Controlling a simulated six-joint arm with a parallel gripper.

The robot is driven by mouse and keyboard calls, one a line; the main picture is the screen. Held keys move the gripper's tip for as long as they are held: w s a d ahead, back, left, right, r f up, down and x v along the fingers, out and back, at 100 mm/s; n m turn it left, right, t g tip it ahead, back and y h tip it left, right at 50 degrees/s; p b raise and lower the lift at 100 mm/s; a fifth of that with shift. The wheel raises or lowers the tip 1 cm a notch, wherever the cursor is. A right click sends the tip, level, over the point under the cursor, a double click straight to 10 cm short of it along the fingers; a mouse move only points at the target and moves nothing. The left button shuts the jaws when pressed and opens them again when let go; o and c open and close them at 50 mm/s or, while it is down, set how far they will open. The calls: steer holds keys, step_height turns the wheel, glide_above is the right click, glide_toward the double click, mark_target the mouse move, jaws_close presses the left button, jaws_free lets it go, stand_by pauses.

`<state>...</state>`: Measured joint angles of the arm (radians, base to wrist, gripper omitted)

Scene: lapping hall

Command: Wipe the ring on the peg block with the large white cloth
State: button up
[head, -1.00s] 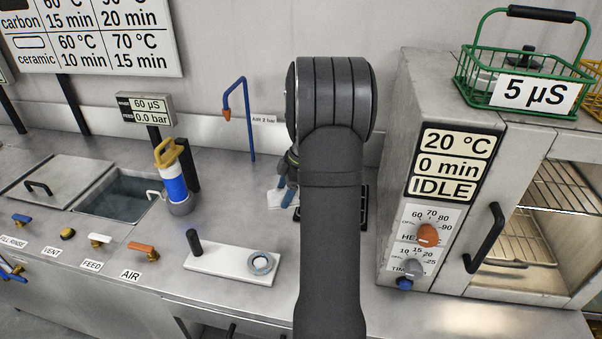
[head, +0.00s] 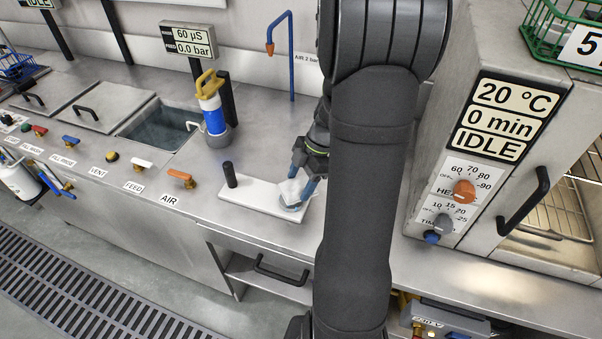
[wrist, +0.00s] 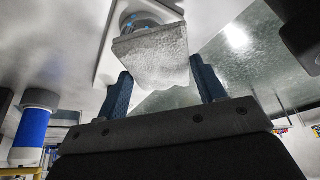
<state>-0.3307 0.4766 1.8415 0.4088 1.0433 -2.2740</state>
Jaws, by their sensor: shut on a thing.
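The peg block (head: 252,196) is a white slab on the steel bench, with a dark upright peg (head: 229,174) at its left end. My gripper (head: 302,176) is over the block's right end, its blue fingers pointing down. It is shut on the white cloth (head: 289,189), which also shows between the fingers in the wrist view (wrist: 153,58). The grey-blue ring (wrist: 135,20) lies on the block just beyond the cloth and is partly covered by it. I cannot tell whether the cloth presses on the ring.
An oven-like cabinet (head: 430,205) reading IDLE stands to the right of my arm. A blue and yellow cylinder (head: 213,108) stands by an open tank (head: 160,124) at the left. Coloured valves line the bench front. My arm hides part of the bench.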

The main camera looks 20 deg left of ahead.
steer(key=shift+f, duration=2.7)
steer(key=shift+a+r, duration=0.1)
steer(key=shift+a, duration=1.15)
steer(key=shift+c, duration=0.4)
steer(key=shift+a, duration=0.75)
steer(key=shift+d, duration=2)
steer(key=shift+a, duration=2.2)
steer(key=d, duration=0.4)
steer(key=shift+d, duration=0.25)
steer(key=shift+r, duration=4.1)
